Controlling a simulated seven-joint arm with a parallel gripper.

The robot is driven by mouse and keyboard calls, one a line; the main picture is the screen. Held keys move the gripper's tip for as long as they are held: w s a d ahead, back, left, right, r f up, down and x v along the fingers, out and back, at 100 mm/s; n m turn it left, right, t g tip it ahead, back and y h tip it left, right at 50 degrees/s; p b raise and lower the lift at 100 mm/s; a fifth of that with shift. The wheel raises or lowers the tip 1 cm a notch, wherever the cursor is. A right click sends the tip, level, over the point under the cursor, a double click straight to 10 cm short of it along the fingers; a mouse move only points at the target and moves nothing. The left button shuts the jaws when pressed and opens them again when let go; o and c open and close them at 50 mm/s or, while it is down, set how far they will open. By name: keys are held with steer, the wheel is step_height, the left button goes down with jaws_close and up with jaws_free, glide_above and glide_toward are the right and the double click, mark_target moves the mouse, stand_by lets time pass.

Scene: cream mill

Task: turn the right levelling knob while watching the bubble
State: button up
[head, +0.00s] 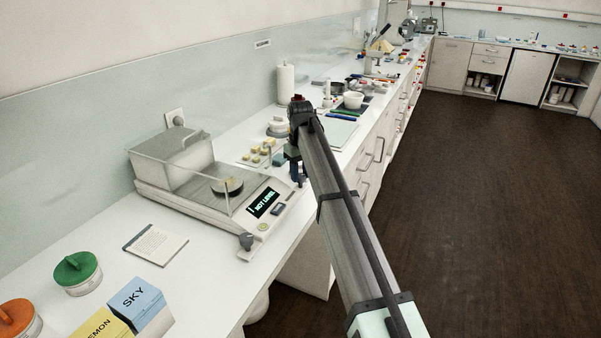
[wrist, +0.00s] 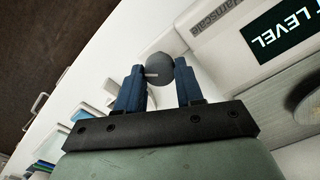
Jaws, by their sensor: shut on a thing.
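The balance (head: 195,203) stands on the near bench, and its display (head: 263,203) reads NOT LEVEL. The display (wrist: 281,35) also shows, partly cut off, in the wrist view. My gripper (head: 298,178) is at the balance's right front corner. In the wrist view my gripper (wrist: 159,76) has its blue fingers on either side of the dark round right knob (wrist: 159,66), shut on it. In the head view my gripper hides this knob. The left knob (head: 246,241) is at the near front corner. A small yellowish round spot (head: 263,226) on the front may be the bubble level; no bubble is readable.
A printed card (head: 155,244), a green-lidded jar (head: 77,272) and SKY (head: 140,306) and LEMON boxes lie left of the balance. The dark floor (head: 470,200) is clear.

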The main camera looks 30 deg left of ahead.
mark_target(300, 175)
steer(key=n, duration=0.4)
steer(key=shift+n, duration=0.4)
stand_by(0.4)
steer(key=o, duration=1)
steer(key=shift+o, duration=0.2)
step_height(300, 175, up, 14)
stand_by(0.3)
